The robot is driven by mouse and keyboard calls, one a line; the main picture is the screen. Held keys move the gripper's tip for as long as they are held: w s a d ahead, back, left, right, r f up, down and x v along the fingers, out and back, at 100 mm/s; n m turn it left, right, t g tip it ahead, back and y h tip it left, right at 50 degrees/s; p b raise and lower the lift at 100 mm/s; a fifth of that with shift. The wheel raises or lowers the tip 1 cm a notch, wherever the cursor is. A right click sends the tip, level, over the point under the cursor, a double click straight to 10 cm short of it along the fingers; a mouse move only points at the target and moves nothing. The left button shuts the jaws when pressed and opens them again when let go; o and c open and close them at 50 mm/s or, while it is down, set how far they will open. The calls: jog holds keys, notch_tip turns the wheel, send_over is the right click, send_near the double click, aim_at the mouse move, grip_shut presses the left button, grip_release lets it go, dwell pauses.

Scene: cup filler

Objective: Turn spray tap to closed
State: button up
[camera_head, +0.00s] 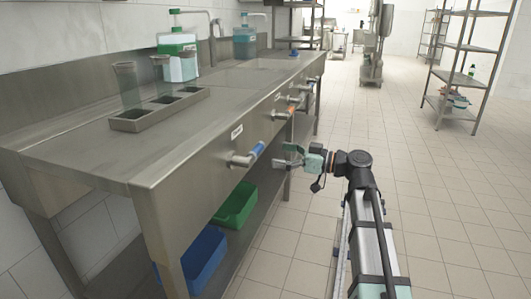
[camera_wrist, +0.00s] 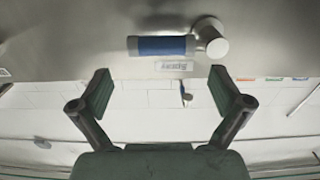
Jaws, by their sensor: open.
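The spray tap has a metal body and a blue handle (camera_head: 256,150) on the front panel of the steel counter. In the wrist view its blue handle (camera_wrist: 160,46) lies level, parallel to the panel edge, with the round metal body (camera_wrist: 211,40) at its right end. A white label (camera_wrist: 174,66), upside down in this view, sits beside the handle and seems to read "Spray". My gripper (camera_head: 291,156) is open and empty in front of the panel. In the wrist view my gripper's fingers (camera_wrist: 161,84) stand apart on either side of the handle's line, short of it, not touching.
A steel tray (camera_head: 128,125) with clear cups and soap bottles (camera_head: 176,42) stands on the counter. Green (camera_head: 236,206) and blue (camera_head: 205,257) bins sit below.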

jog(key=shift+v, duration=2.2)
